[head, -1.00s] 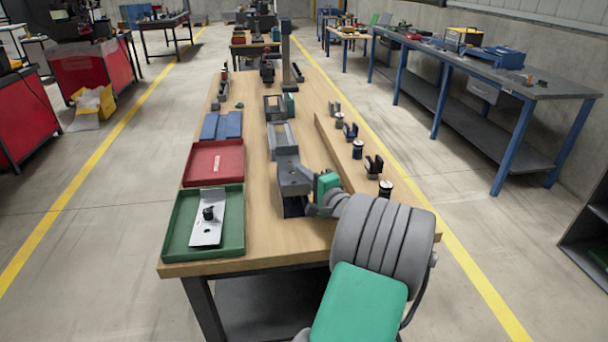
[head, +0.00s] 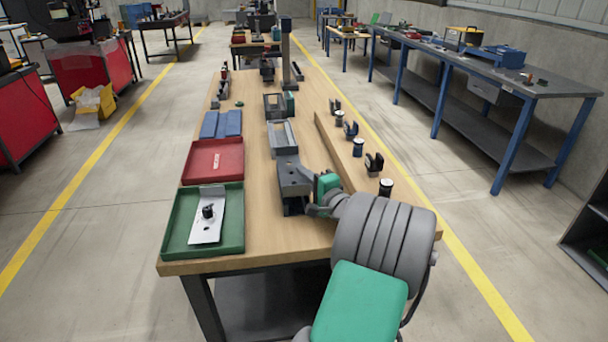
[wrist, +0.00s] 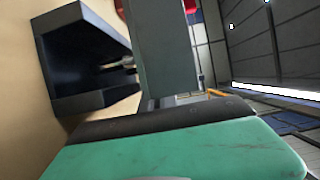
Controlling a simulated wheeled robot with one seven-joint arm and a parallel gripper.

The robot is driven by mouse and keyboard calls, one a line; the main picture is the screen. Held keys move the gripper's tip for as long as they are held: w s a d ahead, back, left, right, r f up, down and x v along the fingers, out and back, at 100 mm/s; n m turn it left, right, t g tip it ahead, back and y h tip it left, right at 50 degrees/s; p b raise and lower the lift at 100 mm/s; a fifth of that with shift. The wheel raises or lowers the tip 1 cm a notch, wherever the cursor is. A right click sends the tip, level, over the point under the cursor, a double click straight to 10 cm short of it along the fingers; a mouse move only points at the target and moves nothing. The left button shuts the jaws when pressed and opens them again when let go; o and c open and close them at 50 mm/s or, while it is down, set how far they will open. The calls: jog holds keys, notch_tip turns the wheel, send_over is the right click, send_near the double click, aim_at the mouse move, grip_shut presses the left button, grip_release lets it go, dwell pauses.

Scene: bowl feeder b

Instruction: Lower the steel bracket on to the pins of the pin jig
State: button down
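The steel bracket (head: 290,177), a grey angular piece, is held by my gripper (head: 312,184) near the front of the wooden bench. In the wrist view, the bracket (wrist: 163,50) rises as a grey slab from the fingers (wrist: 178,100). The pin jig (head: 292,207), a dark block, stands below the bracket and is partly covered by it. In the wrist view, the dark jig (wrist: 75,65) is left of the bracket, with small bright pins close to the bracket's side. I cannot tell whether they touch. The far finger and the bracket's holes are hidden.
A green tray (head: 236,247) with a silver plate (head: 206,228) lies left of the jig, and a red tray (head: 196,172) lies behind it. More fixtures (head: 283,135) stand behind the jig. Several small parts (head: 373,163) line the right edge. Bare bench lies between.

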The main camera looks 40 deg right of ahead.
jog(key=shift+f+b, duration=0.5)
jog(key=shift+f, duration=0.05)
